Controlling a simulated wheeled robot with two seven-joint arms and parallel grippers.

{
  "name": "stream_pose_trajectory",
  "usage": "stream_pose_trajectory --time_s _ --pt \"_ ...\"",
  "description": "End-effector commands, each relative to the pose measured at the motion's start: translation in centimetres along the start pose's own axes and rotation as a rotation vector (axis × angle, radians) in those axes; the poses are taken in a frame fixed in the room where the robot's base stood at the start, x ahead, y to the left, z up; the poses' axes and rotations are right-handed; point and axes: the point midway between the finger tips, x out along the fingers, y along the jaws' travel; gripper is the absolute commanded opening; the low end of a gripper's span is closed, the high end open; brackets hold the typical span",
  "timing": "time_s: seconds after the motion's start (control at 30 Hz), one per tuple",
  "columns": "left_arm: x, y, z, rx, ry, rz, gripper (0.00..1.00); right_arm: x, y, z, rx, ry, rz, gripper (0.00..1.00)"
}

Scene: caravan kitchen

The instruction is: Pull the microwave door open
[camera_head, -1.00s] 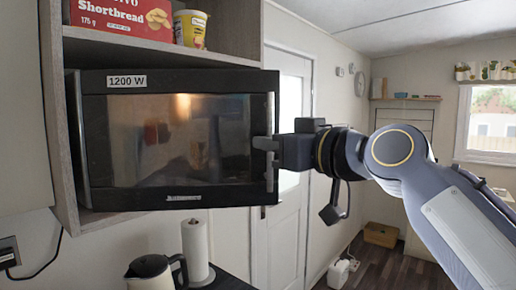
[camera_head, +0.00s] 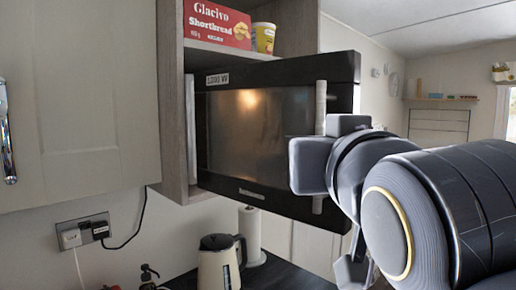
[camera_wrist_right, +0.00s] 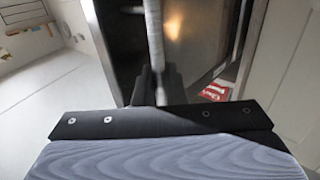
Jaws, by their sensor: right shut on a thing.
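The microwave door (camera_head: 260,120) is dark with a glossy window and stands in an upper cabinet compartment. Its right side juts toward me, past the cabinet's right panel, so it looks swung partly open; the microwave's inside is hidden behind it. The upright silver handle (camera_head: 320,108) is on the door's right side. My right gripper (camera_head: 314,165) is shut on the handle's middle. In the right wrist view the handle (camera_wrist_right: 154,35) runs down between the fingers of that gripper (camera_wrist_right: 155,85). My left gripper is in neither view.
A red shortbread box (camera_head: 217,24) and a yellow tub (camera_head: 263,38) stand on the shelf above. A kettle (camera_head: 218,262) and a paper towel roll (camera_head: 250,232) stand on the counter below. A closed cupboard door (camera_head: 75,105) is at left.

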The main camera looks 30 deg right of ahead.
Motion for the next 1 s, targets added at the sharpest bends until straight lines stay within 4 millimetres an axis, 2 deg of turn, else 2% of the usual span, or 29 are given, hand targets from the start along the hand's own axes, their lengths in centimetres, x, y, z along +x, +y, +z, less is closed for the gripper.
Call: stream_pose_trajectory --time_s 0.2,0.63,0.67,0.73,1.0 --pt "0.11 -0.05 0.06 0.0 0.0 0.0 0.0 -0.37 -0.75 -0.04 -0.001 0.001 -0.004 0.0" --pt "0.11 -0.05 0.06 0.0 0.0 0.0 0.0 -0.41 -0.83 -0.08 0.0 0.002 -0.005 0.0" --pt "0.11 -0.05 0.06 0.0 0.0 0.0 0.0 -0.41 -0.83 -0.08 0.0 0.002 -0.005 0.14" --pt "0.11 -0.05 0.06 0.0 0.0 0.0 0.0 -0.41 -0.82 -0.08 0.0 0.002 -0.005 0.23" --pt "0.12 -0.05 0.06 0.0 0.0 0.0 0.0 -0.41 -0.78 -0.05 0.0 0.001 -0.004 0.26"
